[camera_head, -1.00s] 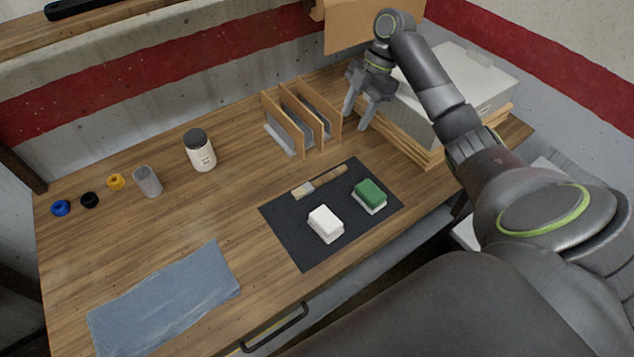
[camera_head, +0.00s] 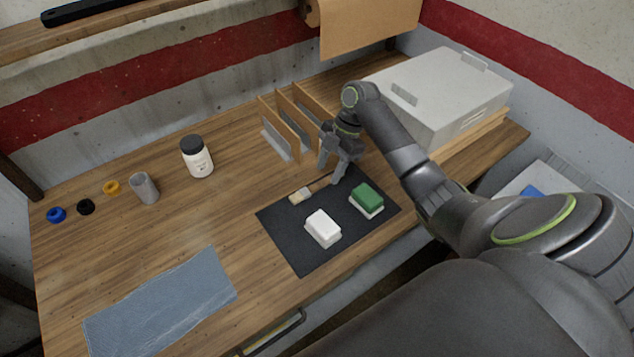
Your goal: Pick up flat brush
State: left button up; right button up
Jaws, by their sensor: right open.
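The flat brush (camera_head: 303,195) lies on the dark mat (camera_head: 290,239), with its pale bristles to the left and its wooden handle running up to the right. My right gripper (camera_head: 329,176) is open, with its fingers pointing down over or beside the handle end. The fingers hide part of the handle, and I cannot tell whether they touch it. My left gripper is not in view.
A white block (camera_head: 323,228) and a green block (camera_head: 366,199) lie on the mat close to the brush. An upright wooden rack (camera_head: 283,130) stands just behind the gripper. A large grey box (camera_head: 450,95) is at the right. A blue cloth (camera_head: 160,303) lies front left.

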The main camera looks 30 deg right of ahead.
aim_at(318, 186)
jog(key=shift+x, duration=1.3)
jog(key=shift+a, duration=0.1)
jog(key=shift+c, duration=0.4)
grip_shut()
